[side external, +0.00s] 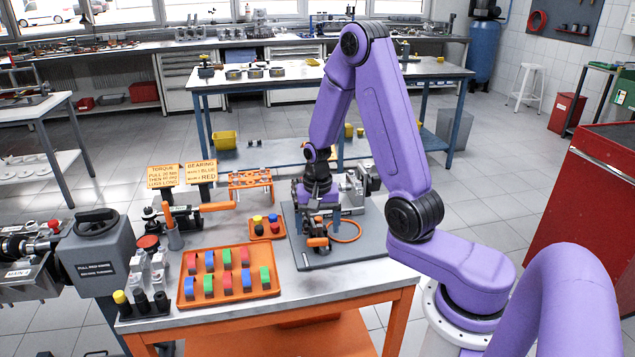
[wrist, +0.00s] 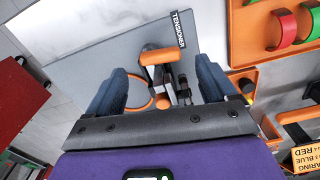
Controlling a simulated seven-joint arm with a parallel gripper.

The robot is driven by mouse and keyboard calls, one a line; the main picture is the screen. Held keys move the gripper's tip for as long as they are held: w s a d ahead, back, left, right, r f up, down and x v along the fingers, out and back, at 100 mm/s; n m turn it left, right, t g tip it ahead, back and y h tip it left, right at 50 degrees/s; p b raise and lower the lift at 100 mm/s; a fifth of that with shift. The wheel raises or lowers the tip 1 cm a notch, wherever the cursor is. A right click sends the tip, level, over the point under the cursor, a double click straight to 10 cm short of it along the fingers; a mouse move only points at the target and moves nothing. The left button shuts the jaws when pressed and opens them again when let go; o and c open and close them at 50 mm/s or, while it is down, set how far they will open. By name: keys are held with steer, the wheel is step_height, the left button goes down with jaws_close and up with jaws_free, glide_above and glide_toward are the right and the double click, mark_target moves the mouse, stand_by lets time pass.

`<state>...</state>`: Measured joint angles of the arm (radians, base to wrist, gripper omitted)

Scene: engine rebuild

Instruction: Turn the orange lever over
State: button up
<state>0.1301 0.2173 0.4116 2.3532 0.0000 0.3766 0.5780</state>
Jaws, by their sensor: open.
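The orange lever (wrist: 158,57) shows in the wrist view as a short orange bar with a dark mechanism behind it. It lies beside a label reading TENSIONER, on a grey plate (wrist: 100,52). In the side view the orange lever (side external: 318,242) is low at the front of the plate. My gripper (wrist: 163,80) is open, its two dark fingers apart on either side of the lever. I cannot tell whether either finger touches it. In the side view my gripper (side external: 317,215) points down over the plate and hides part of the mechanism.
An orange ring (side external: 345,231) lies beside the mechanism. To the left are an orange tray (side external: 231,295) of coloured bearing shells, a smaller orange tray (side external: 267,232), and a tool with an orange handle (side external: 217,206). A red cabinet (side external: 590,215) stands at right.

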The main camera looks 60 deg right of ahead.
mark_target(317, 239)
step_height(317, 239, up, 14)
stand_by(0.5)
steer(key=shift+f, duration=0.15)
steer(key=s+a+n, duration=0.6)
steer(key=a+n, duration=0.5)
steer(key=a, duration=0.1)
steer(key=s+a+n, duration=0.4)
steer(key=s+n, duration=0.8)
steer(key=s, duration=0.3)
steer(key=shift+s+f, duration=0.15)
steer(key=shift+s, duration=0.25)
